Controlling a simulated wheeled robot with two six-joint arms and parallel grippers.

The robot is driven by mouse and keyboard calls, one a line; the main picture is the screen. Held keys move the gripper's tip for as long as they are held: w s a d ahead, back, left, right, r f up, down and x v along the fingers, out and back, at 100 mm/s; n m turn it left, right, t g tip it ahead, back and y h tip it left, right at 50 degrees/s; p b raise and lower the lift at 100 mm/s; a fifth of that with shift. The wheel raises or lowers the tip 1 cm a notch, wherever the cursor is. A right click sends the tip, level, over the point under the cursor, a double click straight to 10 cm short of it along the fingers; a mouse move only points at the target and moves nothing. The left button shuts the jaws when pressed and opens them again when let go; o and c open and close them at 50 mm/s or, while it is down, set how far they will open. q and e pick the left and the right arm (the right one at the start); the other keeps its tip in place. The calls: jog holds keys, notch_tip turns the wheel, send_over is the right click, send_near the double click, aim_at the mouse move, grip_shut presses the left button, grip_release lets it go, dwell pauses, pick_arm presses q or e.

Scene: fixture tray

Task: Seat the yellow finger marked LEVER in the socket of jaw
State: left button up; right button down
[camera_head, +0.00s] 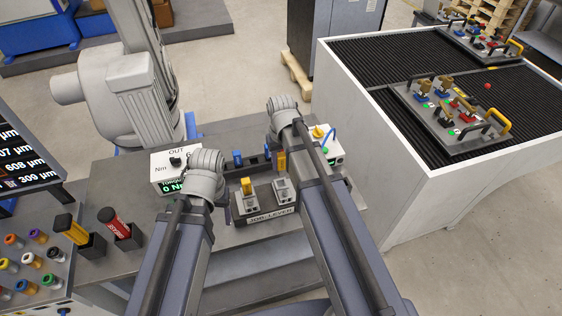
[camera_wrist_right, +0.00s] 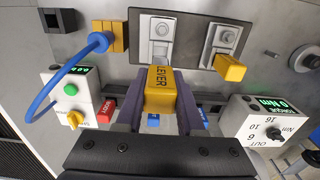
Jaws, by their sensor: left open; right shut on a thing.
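The yellow finger marked LEVER (camera_wrist_right: 160,78) is between the pads of my right gripper (camera_wrist_right: 162,98), its marked face toward the wrist camera. In the head view the same finger (camera_head: 281,162) shows behind the jaws. One grey jaw with an empty-looking socket (camera_wrist_right: 160,38) lies just beyond the finger in the wrist view; it is also in the head view (camera_head: 284,190). The finger appears apart from it. The other jaw (camera_wrist_right: 226,38) has a yellow finger (camera_wrist_right: 230,67) at it. My left arm's wrist shows in the head view; its gripper fingers are hidden.
A torque box (camera_wrist_right: 265,120) and a box with a green button (camera_wrist_right: 70,95) flank the fixture. A JOB: LEVER plate (camera_head: 270,216) fronts it. Blue and red pieces are behind.

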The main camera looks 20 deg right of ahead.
aim_at(281, 170)
pick_arm(q)
jog(key=shift+f+b, duration=1.8)
jog(key=shift+f, duration=0.3)
pick_arm(e)
jog(key=shift+f, duration=2.15)
pick_arm(q)
jog(key=shift+f+b, duration=2.2)
pick_arm(e)
jog(key=shift+f, duration=2.15)
pick_arm(q)
jog(key=shift+r, duration=0.1)
pick_arm(e)
jog(key=shift+c, duration=2.2)
grip_release()
pick_arm(q)
jog(key=shift+r, duration=0.1)
pick_arm(e)
jog(key=shift+r, duration=0.2)
notch_tip(281, 170, up, 8)
jog(key=p, duration=0.8)
jog(key=shift+f, duration=0.15)
pick_arm(q)
notch_tip(281, 170, up, 8)
jog(key=shift+f, duration=0.2)
pick_arm(e)
jog(key=shift+f, duration=0.1)
